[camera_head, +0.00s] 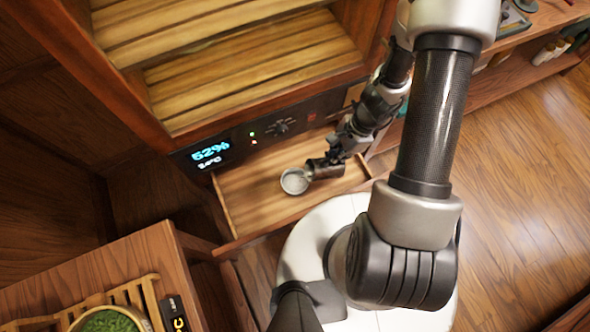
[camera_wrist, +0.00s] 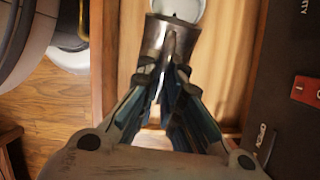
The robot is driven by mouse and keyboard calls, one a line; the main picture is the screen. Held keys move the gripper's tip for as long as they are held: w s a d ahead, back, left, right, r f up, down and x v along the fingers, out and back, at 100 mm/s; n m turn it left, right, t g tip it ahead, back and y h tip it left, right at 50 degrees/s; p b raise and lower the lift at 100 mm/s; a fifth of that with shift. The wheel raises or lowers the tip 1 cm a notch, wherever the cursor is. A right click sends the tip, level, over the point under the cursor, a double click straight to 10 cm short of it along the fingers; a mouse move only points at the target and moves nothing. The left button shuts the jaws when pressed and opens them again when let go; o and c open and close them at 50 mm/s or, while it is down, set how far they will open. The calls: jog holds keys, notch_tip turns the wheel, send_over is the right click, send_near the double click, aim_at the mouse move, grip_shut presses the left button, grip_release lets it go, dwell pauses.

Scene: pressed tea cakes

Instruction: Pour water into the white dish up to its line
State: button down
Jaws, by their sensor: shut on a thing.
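The white dish (camera_head: 295,181) sits in the open wooden drawer; in the wrist view its pale inside (camera_wrist: 184,8) shows at the top edge, partly hidden behind a metal vessel. My gripper (camera_head: 338,160) is shut on this dark grey metal vessel (camera_head: 324,169), which also shows in the wrist view (camera_wrist: 153,38). The vessel looks tilted far over, its mouth end at the right rim of the dish. I cannot tell whether they touch. No stream of water is clear, and the dish's line and water level are too small to make out.
The drawer (camera_head: 250,205) is otherwise bare, with free room left of and around the dish. Above it is a cabinet panel with a lit display (camera_head: 210,152) and a knob. A side table (camera_head: 100,270) with a slatted tray and green stuff stands at lower left.

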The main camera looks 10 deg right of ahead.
jog(key=shift+s+a+r+h+p, duration=0.1)
jog(key=shift+a+r+h+p, duration=0.2)
jog(key=shift+a, duration=0.3)
jog(key=shift+a+r+h+p, duration=0.2)
jog(key=shift+a+h+p, duration=0.1)
jog(key=shift+a, duration=0.25)
dwell(0.7)
jog(key=d+f+y+b, duration=0.1)
jog(key=w+d+f+y+b, duration=0.1)
jog(key=y+b, duration=0.1)
jog(key=w+d+f+y+b, duration=0.1)
jog(key=d+f+b, duration=0.1)
jog(key=shift+w+t, duration=0.2)
jog(key=shift+t, duration=0.2)
jog(key=shift+w+r+y, duration=0.15)
jog(key=shift+r+y, duration=0.2)
jog(key=shift+y, duration=0.35)
jog(key=shift+w+d+y, duration=0.15)
jog(key=shift+d+y, duration=0.1)
jog(key=shift+y, duration=0.35)
jog(key=shift+f, duration=0.1)
